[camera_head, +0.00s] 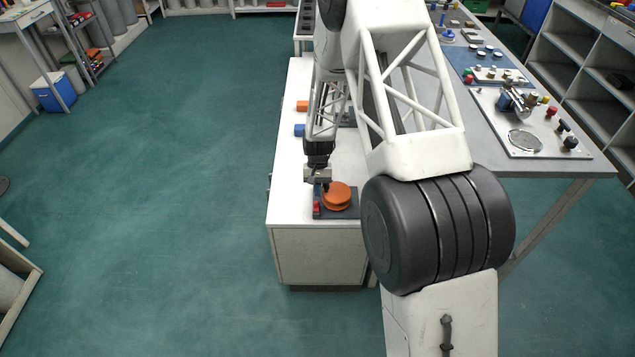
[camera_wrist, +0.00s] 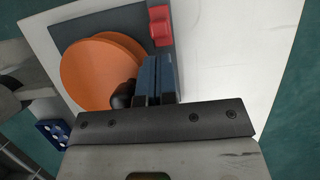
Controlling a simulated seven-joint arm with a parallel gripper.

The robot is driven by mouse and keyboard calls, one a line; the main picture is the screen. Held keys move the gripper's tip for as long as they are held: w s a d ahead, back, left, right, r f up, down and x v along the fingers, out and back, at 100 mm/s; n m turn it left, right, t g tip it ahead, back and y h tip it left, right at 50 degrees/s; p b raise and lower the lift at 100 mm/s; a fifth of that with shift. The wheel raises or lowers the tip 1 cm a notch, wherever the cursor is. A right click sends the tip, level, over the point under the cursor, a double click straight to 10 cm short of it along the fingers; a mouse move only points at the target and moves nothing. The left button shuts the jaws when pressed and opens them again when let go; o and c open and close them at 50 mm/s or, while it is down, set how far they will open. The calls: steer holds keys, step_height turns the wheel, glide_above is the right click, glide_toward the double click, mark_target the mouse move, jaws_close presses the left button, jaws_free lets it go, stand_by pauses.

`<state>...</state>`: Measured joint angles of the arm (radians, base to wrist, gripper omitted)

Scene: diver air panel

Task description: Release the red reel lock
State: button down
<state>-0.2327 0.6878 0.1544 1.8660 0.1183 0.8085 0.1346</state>
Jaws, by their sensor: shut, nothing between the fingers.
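The red reel lock (camera_head: 317,208) is a small red block on the left edge of a dark base plate (camera_head: 345,214) at the near end of the white cabinet. It also shows in the wrist view (camera_wrist: 160,25), at the plate's edge. The orange reel (camera_head: 337,196) sits on the same plate, right of the lock in the head view. My gripper (camera_head: 322,187) is just above the plate, beside the reel. In the wrist view its fingers (camera_wrist: 157,78) are together and empty, with the lock beyond their tips. I cannot tell whether they touch anything. A dark rounded knob (camera_wrist: 123,94) shows beside the fingers.
A grey bench with a valve panel (camera_head: 540,145) is at the right. Open floor lies to the left.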

steer(key=shift+s, duration=0.5)
steer(key=shift+s, duration=0.15)
steer(key=shift+s, duration=1.05)
steer(key=shift+f, duration=0.1)
steer(key=shift+w, duration=0.4)
steer(key=w, duration=0.3)
steer(key=shift+w+r, duration=0.4)
steer(key=v, duration=0.9)
steer(key=shift+r, duration=0.35)
